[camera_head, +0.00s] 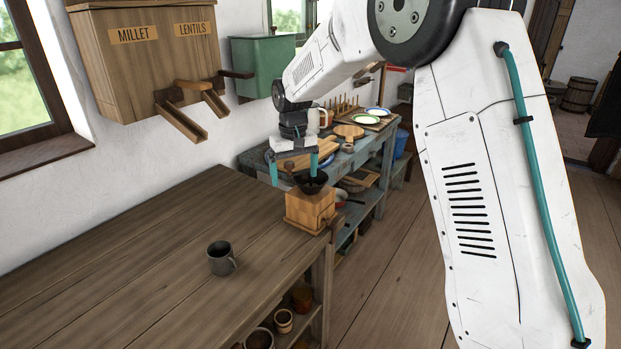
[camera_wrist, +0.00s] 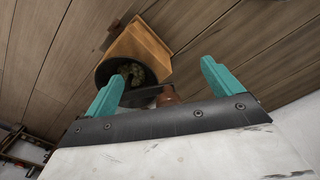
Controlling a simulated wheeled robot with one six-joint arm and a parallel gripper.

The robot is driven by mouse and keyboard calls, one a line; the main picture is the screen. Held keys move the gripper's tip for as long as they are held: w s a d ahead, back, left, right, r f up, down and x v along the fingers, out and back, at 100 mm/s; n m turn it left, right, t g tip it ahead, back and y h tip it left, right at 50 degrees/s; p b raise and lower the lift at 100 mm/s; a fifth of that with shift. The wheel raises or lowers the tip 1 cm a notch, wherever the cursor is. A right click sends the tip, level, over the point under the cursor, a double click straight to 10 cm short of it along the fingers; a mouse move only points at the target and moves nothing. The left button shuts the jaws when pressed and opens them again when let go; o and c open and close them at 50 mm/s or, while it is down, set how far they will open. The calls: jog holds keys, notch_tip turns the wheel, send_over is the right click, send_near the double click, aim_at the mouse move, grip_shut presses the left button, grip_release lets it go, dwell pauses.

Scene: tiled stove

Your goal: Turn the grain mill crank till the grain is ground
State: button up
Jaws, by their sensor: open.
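The grain mill (camera_head: 308,208) is a light wooden box with a dark bowl-shaped hopper on top, at the far right corner of the wooden counter. In the wrist view its wooden body (camera_wrist: 147,43) and the hopper's dark rim are seen from above, with grain (camera_wrist: 133,74) inside. The crank's brown wooden knob (camera_wrist: 167,96) shows between my teal fingers, close to the palm edge; it looks untouched by either. My gripper (camera_head: 293,172) is open, fingers pointing down at the hopper, and it also shows in the wrist view (camera_wrist: 163,72). The left finger overlaps the hopper there.
A grey mug (camera_head: 221,258) stands on the counter, left of the mill. Wall bins for millet and lentils (camera_head: 150,60) and a green bin (camera_head: 262,65) hang behind. A blue-grey bench (camera_head: 370,165) with plates and boards lies beyond. The counter's left is clear.

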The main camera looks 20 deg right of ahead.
notch_tip(320, 180, up, 7)
dwell(0.8)
notch_tip(320, 180, up, 7)
jog(key=s+d+f, duration=0.1)
jog(key=s+d, duration=0.1)
jog(key=s, duration=1.2)
jog(key=s+d+f+m+t, duration=0.1)
jog(key=s+d, duration=0.2)
jog(key=s, duration=1.2)
jog(key=s+d+f, duration=0.2)
jog(key=s+d, duration=0.1)
jog(key=s, duration=1.1)
jog(key=shift+s+d+m, duration=0.15)
jog(key=shift+d+m, duration=0.1)
jog(key=shift+m, duration=0.05)
